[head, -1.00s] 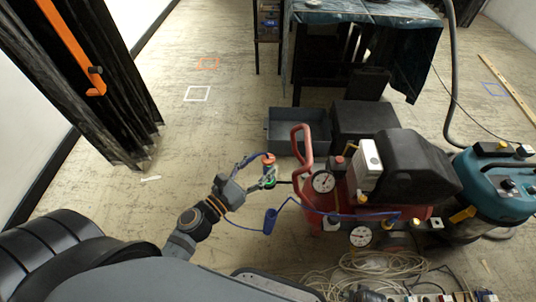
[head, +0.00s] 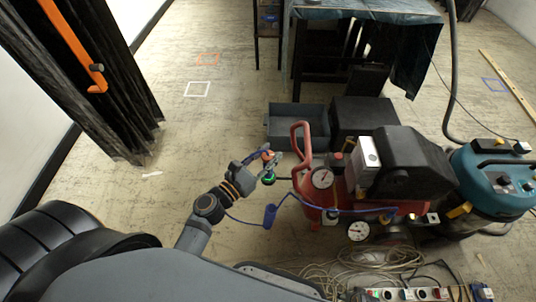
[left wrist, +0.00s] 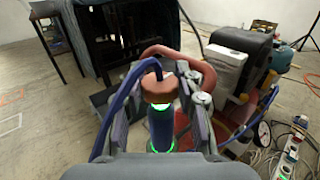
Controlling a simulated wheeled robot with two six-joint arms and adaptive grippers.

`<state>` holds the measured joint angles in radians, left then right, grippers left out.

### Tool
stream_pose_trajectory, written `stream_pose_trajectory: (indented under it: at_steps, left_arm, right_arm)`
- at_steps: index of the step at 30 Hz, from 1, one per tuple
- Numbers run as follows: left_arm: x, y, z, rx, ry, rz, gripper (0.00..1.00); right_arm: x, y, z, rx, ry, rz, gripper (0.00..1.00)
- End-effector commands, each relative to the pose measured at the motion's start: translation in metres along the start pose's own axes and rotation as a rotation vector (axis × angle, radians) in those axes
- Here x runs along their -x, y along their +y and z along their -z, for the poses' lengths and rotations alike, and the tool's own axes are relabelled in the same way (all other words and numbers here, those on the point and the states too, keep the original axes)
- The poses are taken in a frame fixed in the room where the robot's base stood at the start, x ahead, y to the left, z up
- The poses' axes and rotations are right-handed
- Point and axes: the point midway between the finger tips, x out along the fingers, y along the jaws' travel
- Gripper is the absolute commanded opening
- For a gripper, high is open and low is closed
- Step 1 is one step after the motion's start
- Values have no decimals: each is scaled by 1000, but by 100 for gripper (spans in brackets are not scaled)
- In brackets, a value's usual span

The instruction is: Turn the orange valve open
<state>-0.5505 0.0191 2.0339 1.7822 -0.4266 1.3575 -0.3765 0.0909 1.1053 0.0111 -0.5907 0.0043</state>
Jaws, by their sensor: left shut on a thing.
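My left gripper (head: 272,163) is in the middle of the head view, just left of a red compressor's handle. It is shut on an orange-brown knob piece with a blue body (left wrist: 158,88); green light glows below its cap in the left wrist view. The piece shows as a small orange-red top (head: 267,155) in the head view. I cannot tell whether it is the valve. A long orange bar (head: 62,38) with a dark knob runs down the dark panel at the upper left, well away from the gripper. My right gripper is out of view.
The red compressor (head: 322,190) with gauges and a blue hose (head: 270,215) stands right of the gripper. A grey crate (head: 285,135) is behind. A teal vacuum (head: 495,185) is at the right. Cables (head: 350,265) lie in front.

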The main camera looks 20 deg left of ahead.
Motion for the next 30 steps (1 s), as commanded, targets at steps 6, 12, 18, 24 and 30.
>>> stream_pose_trajectory:
  at_steps: [6, 12, 18, 24, 30]
  left_arm:
    - [0, 0, 0, -5, 0, 37, 1]
    - [0, 0, 0, -2, 0, 99, 1]
    - [0, 0, 0, -1, 0, 97, 37]
    - [0, 0, 0, -1, 0, 96, 58]
    - [0, 0, 0, -1, 0, 96, 58]
  right_arm:
    - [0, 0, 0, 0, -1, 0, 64]
    - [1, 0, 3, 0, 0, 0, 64]
    - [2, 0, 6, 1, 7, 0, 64]
    - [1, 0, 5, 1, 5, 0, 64]
    - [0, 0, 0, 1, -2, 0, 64]
